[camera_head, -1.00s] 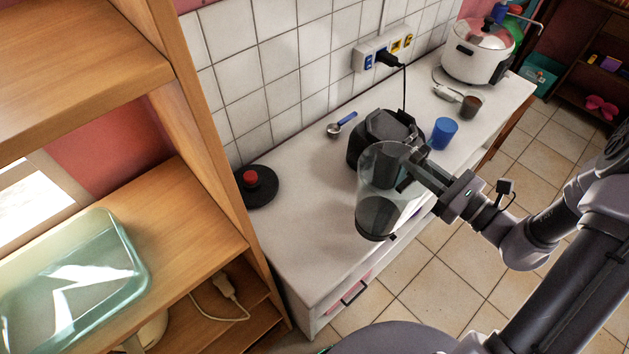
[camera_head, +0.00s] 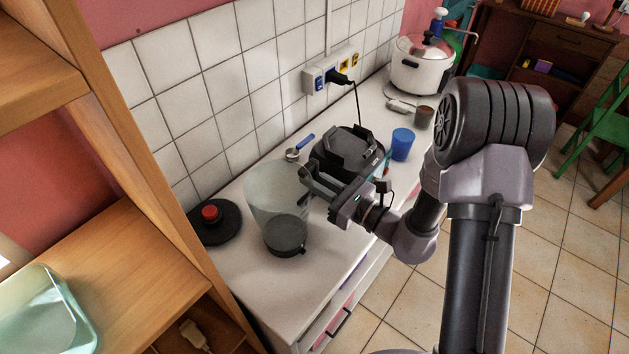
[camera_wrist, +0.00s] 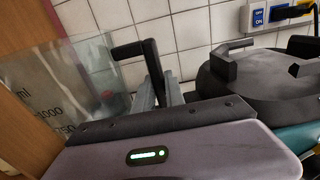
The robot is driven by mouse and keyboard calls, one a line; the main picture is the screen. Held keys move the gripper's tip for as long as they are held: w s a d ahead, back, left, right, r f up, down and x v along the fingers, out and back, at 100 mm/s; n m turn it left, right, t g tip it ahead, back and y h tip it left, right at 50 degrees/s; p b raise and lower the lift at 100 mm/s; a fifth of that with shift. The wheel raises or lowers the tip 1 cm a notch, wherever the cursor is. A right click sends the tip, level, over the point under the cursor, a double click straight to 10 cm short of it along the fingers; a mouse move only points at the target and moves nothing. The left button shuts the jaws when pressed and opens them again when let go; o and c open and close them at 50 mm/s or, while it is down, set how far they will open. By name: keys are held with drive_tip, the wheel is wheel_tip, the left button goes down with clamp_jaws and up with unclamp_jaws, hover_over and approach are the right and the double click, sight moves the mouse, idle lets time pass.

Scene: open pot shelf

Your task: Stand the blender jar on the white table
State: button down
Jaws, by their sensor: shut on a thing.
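The blender jar (camera_head: 277,195) is clear with a dark base and looks about upright over the front left part of the white table (camera_head: 320,263). I cannot tell whether its base touches the top. My gripper (camera_head: 308,176) is shut on the jar's handle, at the jar's right side. In the wrist view the clear jar wall with printed marks (camera_wrist: 62,85) is at the left, and the dark handle (camera_wrist: 138,50) is between my fingers. The black blender base (camera_head: 347,153) stands behind and right of the jar.
A black lid with a red knob (camera_head: 212,222) lies left of the jar. A blue-handled scoop (camera_head: 300,147), a blue cup (camera_head: 402,144), a brown cup (camera_head: 424,117) and a white cooker (camera_head: 422,65) are farther back. The wooden shelf (camera_head: 150,165) borders the left end.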

drive_tip(key=shift+f, duration=0.1)
drive_tip(key=c, duration=1.8)
unclamp_jaws()
drive_tip(key=shift+f, duration=0.1)
drive_tip(key=o, duration=0.4)
